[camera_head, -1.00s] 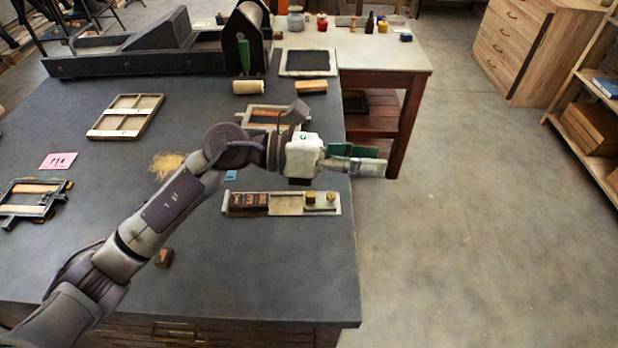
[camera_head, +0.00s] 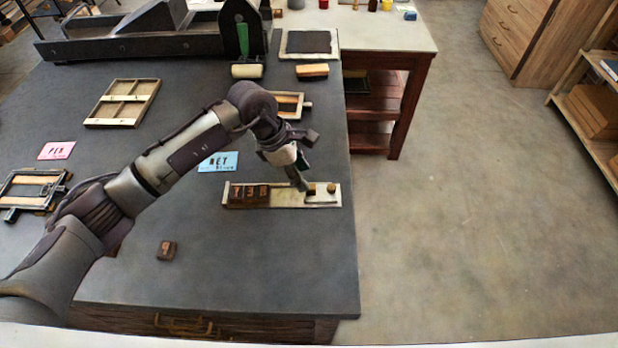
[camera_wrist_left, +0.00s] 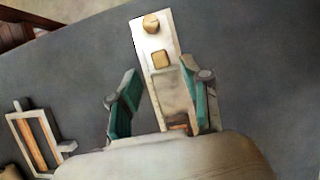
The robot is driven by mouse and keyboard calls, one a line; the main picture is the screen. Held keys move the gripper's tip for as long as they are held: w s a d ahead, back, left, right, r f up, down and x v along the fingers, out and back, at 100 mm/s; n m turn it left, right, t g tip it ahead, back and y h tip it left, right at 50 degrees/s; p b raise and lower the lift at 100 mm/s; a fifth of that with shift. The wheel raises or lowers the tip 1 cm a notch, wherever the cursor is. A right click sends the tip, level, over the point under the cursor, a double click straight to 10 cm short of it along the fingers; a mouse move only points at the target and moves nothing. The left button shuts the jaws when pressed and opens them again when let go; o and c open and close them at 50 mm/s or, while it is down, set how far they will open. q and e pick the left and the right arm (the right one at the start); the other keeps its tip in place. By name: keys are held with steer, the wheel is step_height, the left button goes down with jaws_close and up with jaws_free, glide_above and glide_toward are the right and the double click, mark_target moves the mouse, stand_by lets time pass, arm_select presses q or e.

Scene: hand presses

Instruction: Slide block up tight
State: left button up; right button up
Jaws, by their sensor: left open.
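A pale shallow tray (camera_head: 335,203) lies near the right edge of the dark table. Several dark lettered blocks (camera_head: 249,195) stand in its left part. A plain pale block sits to their right, mostly hidden by my gripper in the head view. In the left wrist view this pale block (camera_wrist_left: 171,93) lies between my fingers. A squarish brass piece (camera_wrist_left: 160,60) and a rounder brass piece (camera_wrist_left: 152,25) sit farther along the tray. My left gripper (camera_wrist_left: 164,105) is open, its green-padded fingers on either side of the tray. My right gripper is out of view.
A loose brown block (camera_head: 167,250) lies on the table front. A blue card (camera_head: 218,162), a pink card (camera_head: 57,150) and wooden frames (camera_head: 122,103) lie around. A press (camera_head: 150,40) stands at the back. Bare floor lies right of the table.

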mark_target(320, 191)
arm_select(q)
steer(key=shift+p+x, duration=0.45)
steer(key=shift+x, duration=1.9)
jaws_close()
